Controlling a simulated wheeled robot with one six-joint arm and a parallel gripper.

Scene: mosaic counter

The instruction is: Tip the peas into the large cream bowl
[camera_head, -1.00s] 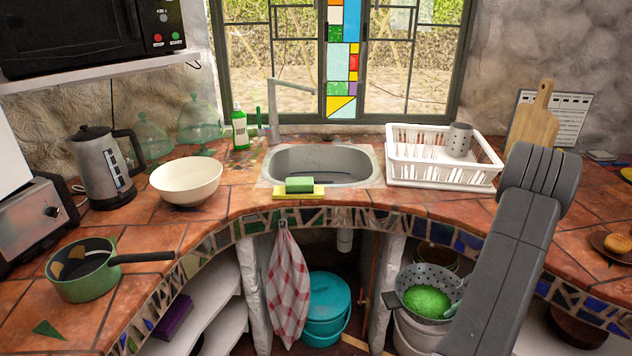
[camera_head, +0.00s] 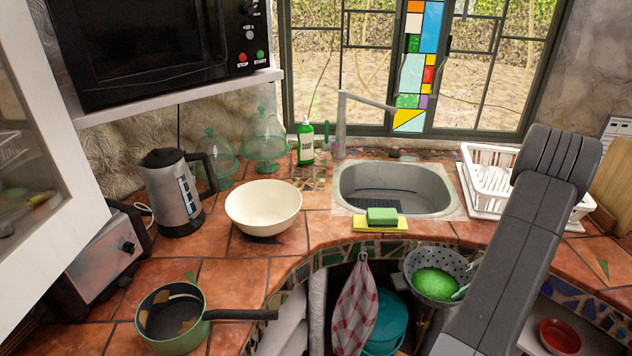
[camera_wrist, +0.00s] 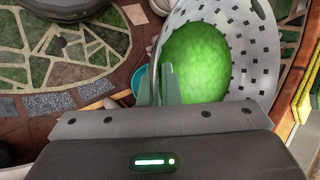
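The large cream bowl (camera_head: 263,207) stands upright and empty on the tiled counter, left of the sink. The grey perforated colander (camera_head: 452,258) holds bright green peas (camera_head: 435,284) and is in the air in front of the counter, below the sink's right side. My gripper (camera_head: 461,292) is at the colander's right edge, partly hidden by my arm. In the wrist view, the fingers (camera_wrist: 157,85) are close together on the colander's rim (camera_wrist: 262,75), beside the peas (camera_wrist: 197,62). The colander looks roughly level, lower than and right of the bowl.
A green pan (camera_head: 172,340) with a dark handle lies near the front left edge. A kettle (camera_head: 175,195), glass domes (camera_head: 265,140) and soap bottle (camera_head: 306,142) stand behind. A sponge (camera_head: 382,215) lies at the sink (camera_head: 395,188). A checked towel (camera_head: 356,310) hangs below the counter edge.

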